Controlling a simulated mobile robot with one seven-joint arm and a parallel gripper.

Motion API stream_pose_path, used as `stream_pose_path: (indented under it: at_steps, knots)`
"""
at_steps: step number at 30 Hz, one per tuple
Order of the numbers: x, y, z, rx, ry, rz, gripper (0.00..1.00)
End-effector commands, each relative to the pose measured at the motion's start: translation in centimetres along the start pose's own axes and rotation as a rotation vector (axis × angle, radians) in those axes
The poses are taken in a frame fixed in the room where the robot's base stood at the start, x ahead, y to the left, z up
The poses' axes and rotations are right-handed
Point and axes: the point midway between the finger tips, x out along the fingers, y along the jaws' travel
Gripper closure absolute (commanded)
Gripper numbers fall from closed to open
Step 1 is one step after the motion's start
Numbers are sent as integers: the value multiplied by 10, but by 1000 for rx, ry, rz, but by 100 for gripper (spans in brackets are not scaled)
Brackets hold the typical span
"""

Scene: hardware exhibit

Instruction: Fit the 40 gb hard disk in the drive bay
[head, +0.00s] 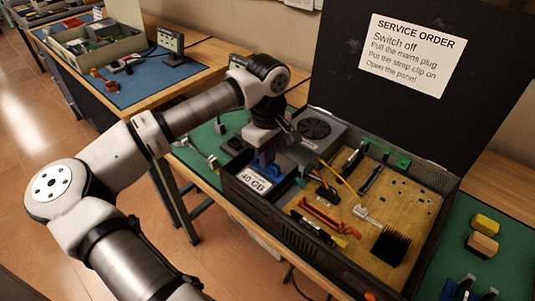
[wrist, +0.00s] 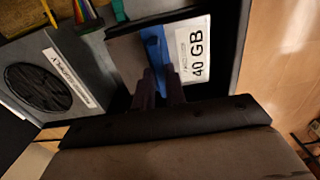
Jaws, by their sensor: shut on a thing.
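The 40 gb hard disk (head: 254,179) has a white "40 GB" label and sits at the front left corner of the open computer case (head: 300,235). In the wrist view the disk (wrist: 192,50) shows its label beside a blue raised strip (wrist: 153,48). My gripper (head: 266,158) is over the disk from above. Its fingers (wrist: 157,88) are shut on the blue strip. The drive bay is the dark-walled corner around the disk, mostly hidden by the disk and gripper. I cannot tell whether the disk is fully seated.
A power supply with a fan (head: 316,130) stands close behind my gripper. A yellow cable (head: 338,176), an orange-red bracket (head: 320,215) and a black heatsink (head: 391,246) lie inside the case. The raised lid (head: 345,75) carries a service order. Yellow and tan blocks (head: 484,233) lie on the right.

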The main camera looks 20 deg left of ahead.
Motion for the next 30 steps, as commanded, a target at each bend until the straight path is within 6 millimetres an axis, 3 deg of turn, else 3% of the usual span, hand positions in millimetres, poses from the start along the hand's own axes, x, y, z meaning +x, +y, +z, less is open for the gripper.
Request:
stream_pose_path:
  at_steps: [30]
  knots:
    - [14, 0, 0, 0, 1, 1, 100]
